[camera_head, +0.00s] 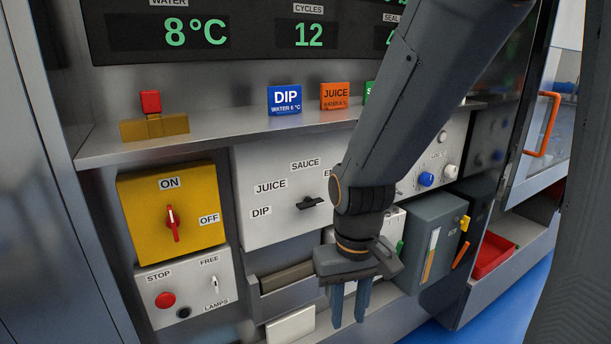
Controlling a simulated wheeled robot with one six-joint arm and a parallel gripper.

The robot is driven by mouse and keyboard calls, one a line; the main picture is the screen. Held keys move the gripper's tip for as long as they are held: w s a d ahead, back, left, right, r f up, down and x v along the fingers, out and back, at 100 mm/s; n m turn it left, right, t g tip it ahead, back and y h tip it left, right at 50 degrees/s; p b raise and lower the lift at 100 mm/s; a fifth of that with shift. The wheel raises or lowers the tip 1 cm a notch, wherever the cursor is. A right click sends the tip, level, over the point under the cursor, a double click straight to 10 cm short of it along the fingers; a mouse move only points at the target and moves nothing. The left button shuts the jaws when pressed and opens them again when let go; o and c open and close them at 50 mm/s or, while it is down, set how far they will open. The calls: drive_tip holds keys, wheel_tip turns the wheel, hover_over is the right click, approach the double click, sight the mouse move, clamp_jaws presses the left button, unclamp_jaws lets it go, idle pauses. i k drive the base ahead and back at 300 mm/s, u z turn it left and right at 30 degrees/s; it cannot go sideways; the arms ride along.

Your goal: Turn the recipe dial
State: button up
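The recipe dial (310,203) is a small black knob on a light grey panel (270,232). Labels DIP, JUICE, SAUCE and a partly hidden one starting with E stand around it. The knob's bar lies nearly level; I cannot tell which end is its pointer. My gripper (350,320) hangs with its fingers downward, below and to the right of the dial, apart from it. Its two blue-grey fingers stand apart with nothing seen between them. My arm hides the panel's right part and the rest of the E label.
A yellow ON/OFF switch box (147,227) with a red handle is left of the panel. Below it is a box (163,278) with a red STOP button. A shelf (220,137) with DIP (285,100) and JUICE (335,96) cards juts out above. A grey unit (420,245) stands at right.

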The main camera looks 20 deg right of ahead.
sight(307, 201)
drive_tip(key=u, duration=2.15)
drive_tip(key=k, duration=0.7)
drive_tip(key=z, duration=1.65)
